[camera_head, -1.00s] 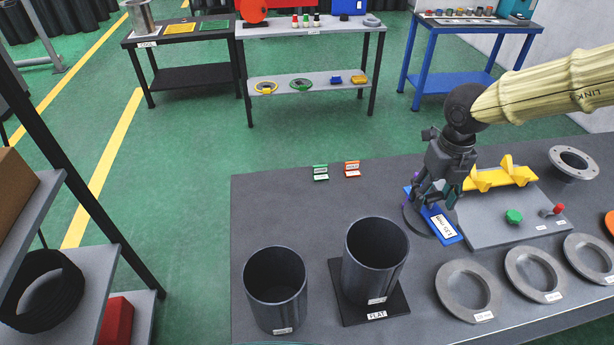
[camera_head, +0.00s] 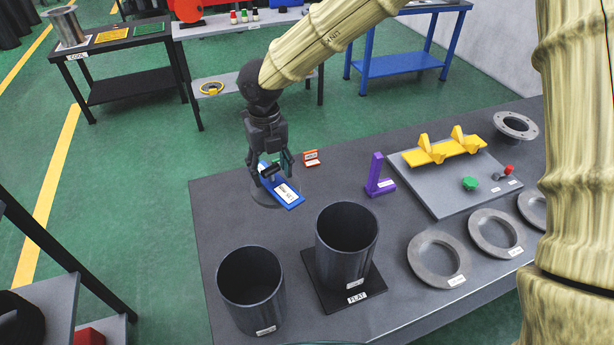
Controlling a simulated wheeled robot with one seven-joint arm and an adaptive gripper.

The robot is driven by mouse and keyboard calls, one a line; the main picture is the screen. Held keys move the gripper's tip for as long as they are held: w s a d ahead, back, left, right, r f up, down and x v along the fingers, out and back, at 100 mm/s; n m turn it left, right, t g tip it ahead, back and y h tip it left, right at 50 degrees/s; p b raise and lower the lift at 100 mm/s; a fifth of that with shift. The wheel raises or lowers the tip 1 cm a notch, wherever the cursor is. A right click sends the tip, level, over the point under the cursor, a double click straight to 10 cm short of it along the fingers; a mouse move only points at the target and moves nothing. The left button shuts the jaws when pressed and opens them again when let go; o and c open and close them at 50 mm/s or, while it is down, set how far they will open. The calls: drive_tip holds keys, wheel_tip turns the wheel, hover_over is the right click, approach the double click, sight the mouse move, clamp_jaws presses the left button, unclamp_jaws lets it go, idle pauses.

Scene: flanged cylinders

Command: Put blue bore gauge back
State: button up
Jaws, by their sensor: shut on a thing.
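My gripper (camera_head: 273,172) is shut on the blue bore gauge (camera_head: 286,195), near the far left part of the grey table. The gauge shows as a flat blue piece with a white label, tilted down to the right. The fingers cover its upper end. A dark rounded shape (camera_head: 262,197) shows below it; I cannot tell if it is part of the gauge or a shadow. Whether the gauge touches the table is unclear. A purple L-shaped piece (camera_head: 377,178) stands on the table to the right.
Two dark open cylinders stand in front, one (camera_head: 250,288) on the table, one (camera_head: 346,243) on a black plate (camera_head: 368,287) marked FLAT. A red labelled block (camera_head: 311,158) is right of my gripper. A grey board (camera_head: 440,195) with yellow V-blocks (camera_head: 445,147) and several flange rings (camera_head: 438,260) lie right.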

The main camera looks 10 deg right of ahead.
drive_tip(key=w+d+f+m+b, duration=0.8)
drive_tip(key=d+f+m, duration=0.5)
drive_tip(key=m, duration=0.8)
drive_tip(key=shift+w+d+f+m+t, duration=0.3)
drive_tip(key=shift+w+f+m, duration=0.1)
drive_tip(key=shift+w, duration=0.5)
drive_tip(key=shift+f+b, duration=1.45)
drive_tip(key=shift+f, duration=1.45)
drive_tip(key=shift+f, duration=0.6)
drive_tip(key=o, duration=1.6)
drive_tip(key=shift+b, duration=0.3)
